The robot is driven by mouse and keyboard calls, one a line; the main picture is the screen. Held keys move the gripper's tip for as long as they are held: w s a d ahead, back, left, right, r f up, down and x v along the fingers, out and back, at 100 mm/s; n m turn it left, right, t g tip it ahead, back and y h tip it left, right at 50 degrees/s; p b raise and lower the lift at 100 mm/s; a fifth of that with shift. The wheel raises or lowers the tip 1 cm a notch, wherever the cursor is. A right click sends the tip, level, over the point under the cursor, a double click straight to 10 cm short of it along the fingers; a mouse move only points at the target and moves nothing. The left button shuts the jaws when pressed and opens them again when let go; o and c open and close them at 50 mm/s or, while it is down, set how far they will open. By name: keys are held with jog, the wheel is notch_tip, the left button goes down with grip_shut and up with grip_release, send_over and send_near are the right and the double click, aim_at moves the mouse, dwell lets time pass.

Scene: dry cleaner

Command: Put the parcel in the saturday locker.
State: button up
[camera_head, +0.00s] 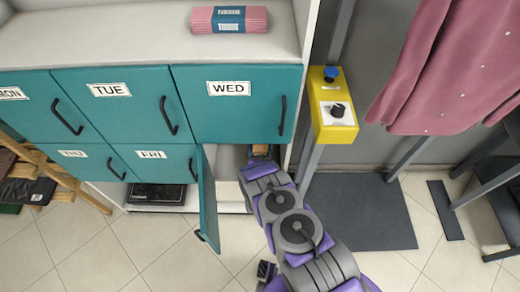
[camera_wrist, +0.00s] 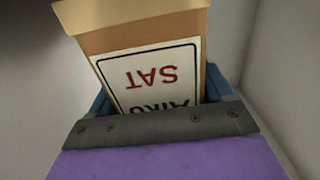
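The parcel is a tan box with a white label reading "SAT" and "AIKO", upside down in the wrist view (camera_wrist: 150,42). My gripper (camera_wrist: 160,100) has its blue fingers on both sides of the parcel and appears shut on it. In the head view my gripper (camera_head: 259,163) reaches into the open lower-right locker (camera_head: 231,160), below WED and right of FRI. A small piece of the parcel (camera_head: 260,151) shows inside. The locker's teal door (camera_head: 208,205) is swung open towards me, left of my arm; its label is hidden. Pale locker walls surround the parcel in the wrist view.
Closed lockers marked TUE (camera_head: 115,105), WED (camera_head: 235,115) and FRI (camera_head: 150,162) stand around the opening. A yellow control box (camera_head: 332,117) is on a post to the right. Pink clothing (camera_head: 450,70) hangs at right. A dark mat (camera_head: 360,212) lies on the floor.

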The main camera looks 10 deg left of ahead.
jog(key=o, duration=0.3)
jog(key=shift+d, duration=0.1)
jog(key=shift+o, duration=0.2)
jog(key=p+v, duration=0.3)
jog(key=v, duration=0.9)
